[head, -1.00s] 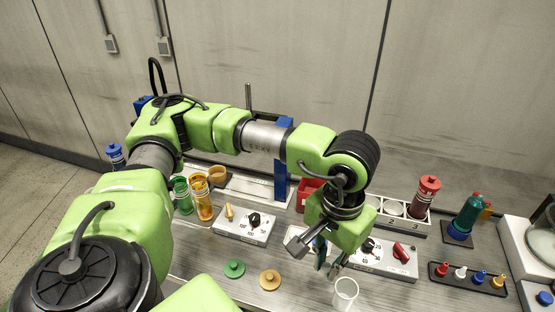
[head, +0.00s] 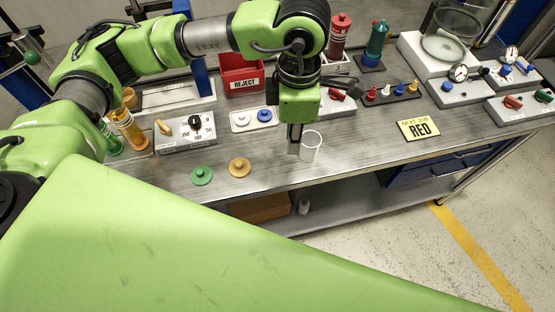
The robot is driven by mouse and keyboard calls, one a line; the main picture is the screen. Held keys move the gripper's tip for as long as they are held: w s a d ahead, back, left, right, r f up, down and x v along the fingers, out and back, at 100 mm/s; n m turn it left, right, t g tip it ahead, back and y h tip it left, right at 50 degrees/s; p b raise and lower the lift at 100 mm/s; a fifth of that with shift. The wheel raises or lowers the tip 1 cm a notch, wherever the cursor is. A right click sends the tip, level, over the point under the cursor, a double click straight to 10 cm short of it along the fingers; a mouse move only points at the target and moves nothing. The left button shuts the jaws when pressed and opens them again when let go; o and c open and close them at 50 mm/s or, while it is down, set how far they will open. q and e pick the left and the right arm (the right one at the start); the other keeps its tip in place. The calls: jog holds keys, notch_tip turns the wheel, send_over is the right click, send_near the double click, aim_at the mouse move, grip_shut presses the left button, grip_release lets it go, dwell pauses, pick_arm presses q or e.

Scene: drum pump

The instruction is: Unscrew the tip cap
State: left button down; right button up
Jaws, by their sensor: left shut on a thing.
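Small tip caps or nozzles in red, white, blue and yellow stand in a black rack (head: 392,96) to the right. My right gripper is not in view.
A grey switch box (head: 185,133), a red reject bin (head: 241,80) and a yellow sign (head: 418,128) reading RED surround the work area.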

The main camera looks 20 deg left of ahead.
pick_arm(q)
jog(key=d+f+n, duration=0.1)
jog(key=d+n, duration=0.5)
jog(key=n, duration=0.8)
jog(key=n+p, duration=0.3)
jog(key=n, duration=0.3)
send_over(277, 161)
jog(key=d, duration=0.1)
notch_tip(277, 161, down, 9)
jog(key=shift+s+f, duration=0.1)
jog(key=shift+s, duration=0.05)
jog(key=shift+a+f, duration=0.1)
jog(key=shift+f, duration=0.05)
jog(key=f+p, duration=0.2)
jog(key=f, duration=0.1)
jog(key=shift+a, duration=0.4)
jog(key=shift+f, duration=0.5)
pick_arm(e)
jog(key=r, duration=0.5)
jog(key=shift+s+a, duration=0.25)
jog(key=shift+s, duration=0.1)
pick_arm(q)
jog(key=shift+f, duration=0.15)
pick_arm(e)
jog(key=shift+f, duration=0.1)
